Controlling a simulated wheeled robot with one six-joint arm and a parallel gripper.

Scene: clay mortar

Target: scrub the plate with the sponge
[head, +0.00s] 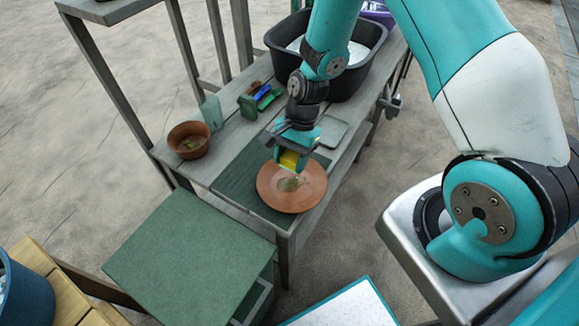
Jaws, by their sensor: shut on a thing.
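The plate (292,196) is round and terracotta-coloured, with a greenish smudge near its middle. It lies on a dark green mat (232,181) on the grey bench. My gripper (291,160) points down over the back part of the plate. It is shut on the yellow sponge (289,159), which shows between its teal fingers. The sponge is at or just above the plate, and I cannot tell whether it touches. The gripper hides part of the plate's far rim.
A brown bowl (188,140) with greenish stuff inside stands at the bench's left. Behind the gripper are a small green holder (247,106) with blue and red items, a grey-green tile (329,132) and a black tub (349,82). A green-topped stand (188,256) is in front of the bench.

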